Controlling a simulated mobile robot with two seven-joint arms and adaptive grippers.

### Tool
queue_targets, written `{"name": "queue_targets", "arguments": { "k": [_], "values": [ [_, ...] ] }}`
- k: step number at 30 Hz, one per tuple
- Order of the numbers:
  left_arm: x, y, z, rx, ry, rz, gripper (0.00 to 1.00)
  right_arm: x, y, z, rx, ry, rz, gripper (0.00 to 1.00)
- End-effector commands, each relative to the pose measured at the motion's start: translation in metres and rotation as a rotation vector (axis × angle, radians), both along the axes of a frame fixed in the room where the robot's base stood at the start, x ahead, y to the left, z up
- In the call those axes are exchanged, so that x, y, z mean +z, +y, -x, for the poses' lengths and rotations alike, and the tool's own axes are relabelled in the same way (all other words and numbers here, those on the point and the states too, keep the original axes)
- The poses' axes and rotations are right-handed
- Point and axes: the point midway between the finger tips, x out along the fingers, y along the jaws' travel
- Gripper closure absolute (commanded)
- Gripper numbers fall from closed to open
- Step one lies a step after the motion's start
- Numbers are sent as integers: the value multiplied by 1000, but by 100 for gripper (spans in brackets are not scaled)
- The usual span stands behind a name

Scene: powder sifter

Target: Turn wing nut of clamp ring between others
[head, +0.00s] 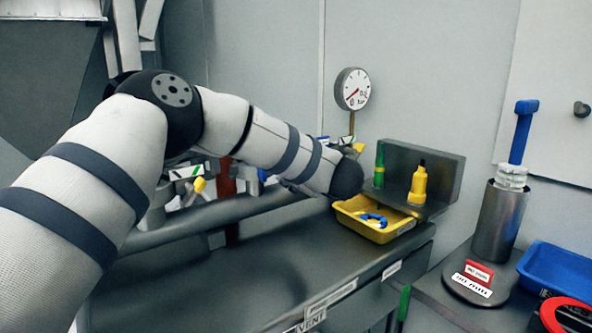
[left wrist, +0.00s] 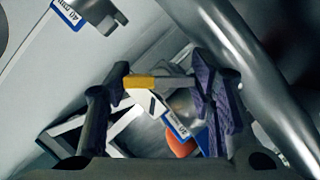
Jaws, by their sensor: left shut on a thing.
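In the left wrist view, my left gripper (left wrist: 158,84) is closed around a wing nut (left wrist: 139,82) with a yellow end and a grey part, one dark finger on each side. Close behind the nut is a white label with a blue stripe (left wrist: 178,124), its text too small to read surely. In the head view, my left arm reaches across the pipe (head: 215,215), and its gripper is hidden behind the wrist.
A yellow tray (head: 345,222) holds a blue part. A green bottle and a yellow bottle (head: 418,185) stand behind it. A gauge (head: 352,88) rises at the back. Right are a metal cylinder (head: 498,222) and a blue bin (head: 562,275). The dark front tabletop (head: 200,280) is clear.

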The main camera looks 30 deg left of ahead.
Motion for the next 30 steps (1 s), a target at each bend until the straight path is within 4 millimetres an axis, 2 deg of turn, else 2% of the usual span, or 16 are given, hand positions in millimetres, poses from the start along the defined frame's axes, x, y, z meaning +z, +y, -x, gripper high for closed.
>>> {"name": "queue_targets", "arguments": {
  "k": [12, 13, 15, 25, 30],
  "values": [
    [3, 2, 0, 3, 0, -6, 78, 0, 0, 0, 0, -1, 0, 24],
    [3, 2, 0, 3, 0, -6, 46, 0, 0, 0, 0, -1, 0, 24],
    [3, 1, 0, 2, 0, -5, 30, 0, 0, 0, 0, -1, 0, 24],
    [2, -2, 1, 0, 3, -3, 30, 0, 0, 0, 0, 0, 0, 24],
    [12, -27, 21, -5, 2, -5, 30, 0, 0, 0, 0, 0, 0, 24]
  ]
}}
